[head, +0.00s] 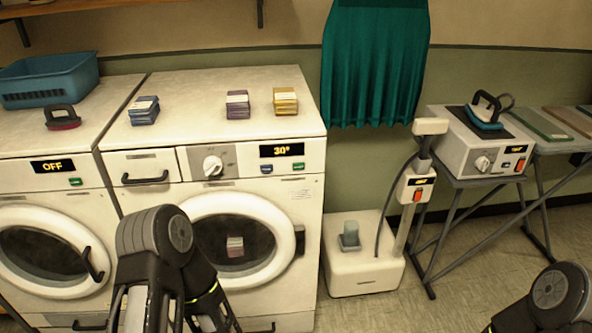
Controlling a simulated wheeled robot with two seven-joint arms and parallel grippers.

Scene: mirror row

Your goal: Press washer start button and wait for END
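The washer (210,260) stands left of centre with its round door shut. Its display (281,150) reads 30°. Two small buttons sit below the display: a bluish one (266,169) on the left and a greenish one (298,166) on the right; their labels are too small to read. A striped bundle (235,246) shows behind the door glass. A dial and a drawer are left of the display. My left arm rises in front of the washer's lower left; my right arm is at the bottom right corner. Neither gripper's fingers show.
A second machine (50,215) on the left reads OFF. Folded stacks (144,110) lie on the washer top. A garment steamer (364,262), a pressing unit (480,145) and a folding table stand right. Floor between the steamer and my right arm is clear.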

